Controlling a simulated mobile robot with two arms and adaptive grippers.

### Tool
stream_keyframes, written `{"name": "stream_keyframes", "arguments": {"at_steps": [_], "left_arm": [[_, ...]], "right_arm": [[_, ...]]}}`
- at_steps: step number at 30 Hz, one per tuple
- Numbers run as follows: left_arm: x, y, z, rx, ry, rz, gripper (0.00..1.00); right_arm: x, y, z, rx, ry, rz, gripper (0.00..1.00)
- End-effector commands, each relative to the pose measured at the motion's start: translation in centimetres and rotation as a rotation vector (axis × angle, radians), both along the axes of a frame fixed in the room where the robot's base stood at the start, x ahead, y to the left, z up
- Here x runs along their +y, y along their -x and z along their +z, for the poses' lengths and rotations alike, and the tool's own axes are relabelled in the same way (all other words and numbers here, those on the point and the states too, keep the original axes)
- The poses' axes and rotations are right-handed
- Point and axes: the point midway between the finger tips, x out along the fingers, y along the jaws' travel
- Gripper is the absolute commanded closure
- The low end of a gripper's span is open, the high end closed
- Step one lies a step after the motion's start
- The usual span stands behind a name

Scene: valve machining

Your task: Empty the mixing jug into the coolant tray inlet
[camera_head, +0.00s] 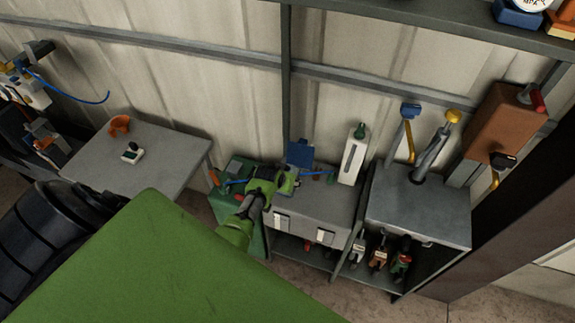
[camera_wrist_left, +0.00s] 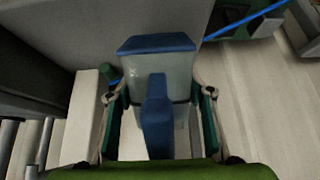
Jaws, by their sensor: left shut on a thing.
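The mixing jug (camera_wrist_left: 158,66) has a pale translucent body with a blue rim and a blue handle. In the left wrist view, my left gripper (camera_wrist_left: 160,96) has one green finger on each side of it and is shut on it. In the head view, my left gripper (camera_head: 284,180) is over the left part of a grey cabinet, and the jug's blue part (camera_head: 300,153) shows just beyond it. The jug's contents are hidden. I cannot make out the coolant tray inlet for certain. My right gripper is not in view.
A white bottle (camera_head: 353,157) with a green cap stands on the cabinet (camera_head: 326,209), right of the gripper. A green machine (camera_head: 228,208) is at its left. A grey table (camera_head: 172,158) stands further left. A cabinet with levers (camera_head: 425,205) is at the right.

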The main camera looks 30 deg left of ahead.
Motion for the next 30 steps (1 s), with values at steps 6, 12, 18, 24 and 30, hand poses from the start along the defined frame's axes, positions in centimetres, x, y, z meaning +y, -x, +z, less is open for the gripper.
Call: {"name": "stream_keyframes", "arguments": {"at_steps": [6, 12, 18, 24, 30], "left_arm": [[0.0, 0.2, -0.4, -0.194, -0.047, -0.001, 0.76], [0.0, 0.1, 0.3, -0.228, -0.054, 0.000, 0.76], [0.0, 0.2, -0.2, -0.239, -0.058, 0.000, 0.76], [0.0, 0.2, -1.1, -0.379, -0.092, -0.001, 0.76], [0.0, 0.1, -1.1, -0.515, -0.124, 0.000, 0.76]], "right_arm": [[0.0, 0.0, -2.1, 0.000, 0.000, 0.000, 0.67], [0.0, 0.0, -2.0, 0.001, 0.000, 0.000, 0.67], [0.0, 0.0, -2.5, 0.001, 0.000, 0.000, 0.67], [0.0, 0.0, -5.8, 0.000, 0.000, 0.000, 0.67], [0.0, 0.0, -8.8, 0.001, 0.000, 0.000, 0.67]]}}
